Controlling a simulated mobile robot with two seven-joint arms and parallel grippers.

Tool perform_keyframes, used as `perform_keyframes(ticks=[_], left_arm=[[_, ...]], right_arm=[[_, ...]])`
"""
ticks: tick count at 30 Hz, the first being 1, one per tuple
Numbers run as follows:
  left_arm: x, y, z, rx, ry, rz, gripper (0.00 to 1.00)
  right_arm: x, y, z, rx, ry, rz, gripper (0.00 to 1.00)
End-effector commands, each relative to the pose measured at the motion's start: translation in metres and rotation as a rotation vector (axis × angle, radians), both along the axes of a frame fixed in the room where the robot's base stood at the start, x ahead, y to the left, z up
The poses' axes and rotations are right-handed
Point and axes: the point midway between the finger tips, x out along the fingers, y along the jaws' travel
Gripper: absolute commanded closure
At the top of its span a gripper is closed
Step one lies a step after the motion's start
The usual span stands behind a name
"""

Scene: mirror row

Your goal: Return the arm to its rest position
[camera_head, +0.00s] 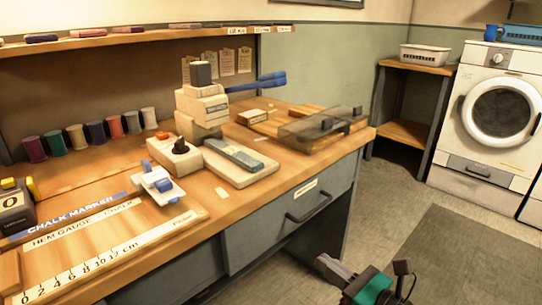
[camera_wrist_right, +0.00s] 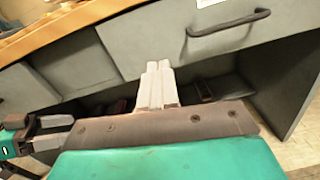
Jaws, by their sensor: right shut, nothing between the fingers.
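My right gripper (camera_head: 322,260) shows at the bottom of the head view, over the floor in front of the workbench (camera_head: 225,200). Its teal and dark body points up and left. In the right wrist view its pale fingers (camera_wrist_right: 158,72) lie side by side, shut and empty. They are in front of the bench's grey drawer front and the dark open space below. A teal and dark part at the left edge of the wrist view looks like my left gripper (camera_wrist_right: 52,132); its jaw opening is unclear. The left arm does not show in the head view.
The bench's drawer handle (camera_head: 307,206) sticks out above and left of the right gripper. A washing machine (camera_head: 490,120) stands at the right. The grey floor between is clear.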

Motion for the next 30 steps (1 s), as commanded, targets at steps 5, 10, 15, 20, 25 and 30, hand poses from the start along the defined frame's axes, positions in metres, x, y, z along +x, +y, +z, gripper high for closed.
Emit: perform_keyframes(ticks=[5,10,15,20,25,30], left_arm=[[0.000,0.000,0.000,0.001,0.000,0.001,0.23],[0.000,0.000,0.000,0.001,0.000,0.001,0.23],[0.000,0.000,0.000,0.001,0.000,0.001,0.23],[0.000,0.000,0.000,0.001,0.000,0.001,0.23],[0.001,0.004,0.048,0.006,-0.012,0.009,0.23],[-0.008,0.019,0.069,0.037,0.006,0.033,0.23]], right_arm=[[-0.013,-0.010,-0.001,0.588,0.338,-0.167,1.00],[-0.038,-0.026,-0.030,1.358,0.780,-0.385,1.00],[-0.079,-0.022,-0.072,2.056,1.163,-0.612,1.00],[-0.127,0.001,-0.103,2.621,1.453,-0.862,1.00],[-0.134,-0.004,-0.066,-2.615,-1.414,0.877,1.00],[-0.137,-0.014,-0.033,-2.640,-1.391,0.892,1.00]])
